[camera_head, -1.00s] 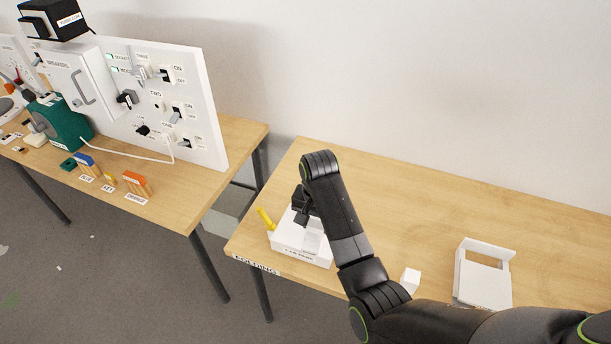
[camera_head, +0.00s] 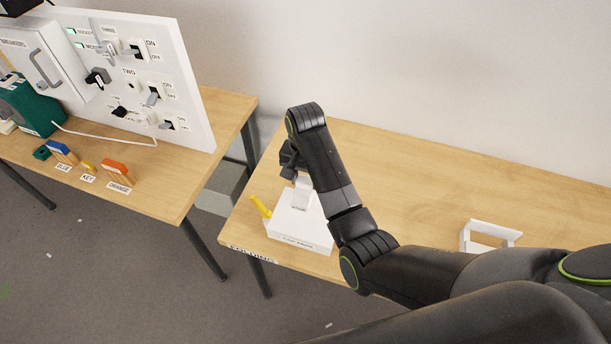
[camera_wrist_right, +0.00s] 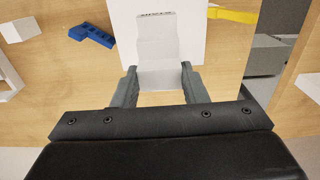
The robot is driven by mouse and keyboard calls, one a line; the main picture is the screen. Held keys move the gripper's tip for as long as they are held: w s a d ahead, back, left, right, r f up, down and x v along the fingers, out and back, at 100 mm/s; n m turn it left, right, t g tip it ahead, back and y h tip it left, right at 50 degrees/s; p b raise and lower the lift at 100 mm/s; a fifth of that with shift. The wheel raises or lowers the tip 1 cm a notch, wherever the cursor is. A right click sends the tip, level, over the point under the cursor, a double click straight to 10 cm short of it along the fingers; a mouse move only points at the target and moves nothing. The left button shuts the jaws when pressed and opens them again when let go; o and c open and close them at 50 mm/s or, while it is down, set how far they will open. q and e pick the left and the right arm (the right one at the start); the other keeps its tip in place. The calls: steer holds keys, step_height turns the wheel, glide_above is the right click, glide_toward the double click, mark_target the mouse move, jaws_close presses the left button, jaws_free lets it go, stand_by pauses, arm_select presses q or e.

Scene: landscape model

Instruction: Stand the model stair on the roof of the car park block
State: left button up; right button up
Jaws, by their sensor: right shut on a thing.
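The car park block (camera_head: 288,226) is a white box with a label on its front, near the left end of the folding table. My right gripper (camera_head: 296,172) is above the block, shut on the white model stair (camera_head: 301,194). In the right wrist view the stepped stair (camera_wrist_right: 160,50) sits between the two fingers of the right gripper (camera_wrist_right: 158,84), with the white block (camera_wrist_right: 190,30) behind it. I cannot tell whether the stair touches the roof. My left gripper is not in view.
A yellow piece (camera_head: 260,206) projects at the block's left. A blue piece (camera_wrist_right: 92,35) lies on the table in the wrist view. A white frame (camera_head: 488,236) stands farther right. The left table holds a switch panel (camera_head: 140,80) and labelled blocks. The table's middle is clear.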

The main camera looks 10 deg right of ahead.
step_height(320, 180, down, 3)
steer(key=shift+r+b, duration=0.1)
steer(key=shift+b, duration=0.35)
steer(key=shift+f, duration=0.4)
step_height(320, 180, down, 3)
steer(key=shift+f+b, duration=0.2)
steer(key=shift+b, duration=0.6)
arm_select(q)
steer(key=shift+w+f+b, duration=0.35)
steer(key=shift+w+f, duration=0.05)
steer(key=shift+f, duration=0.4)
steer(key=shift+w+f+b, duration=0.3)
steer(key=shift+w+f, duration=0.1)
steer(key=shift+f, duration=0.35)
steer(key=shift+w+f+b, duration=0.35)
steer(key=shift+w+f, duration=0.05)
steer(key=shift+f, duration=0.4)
arm_select(e)
steer(key=shift+f, duration=2.5)
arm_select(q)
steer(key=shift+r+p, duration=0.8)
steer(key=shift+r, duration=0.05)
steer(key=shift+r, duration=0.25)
arm_select(e)
steer(key=shift+f, duration=0.55)
arm_select(q)
steer(key=shift+p, duration=0.3)
arm_select(e)
steer(key=o, duration=1.1)
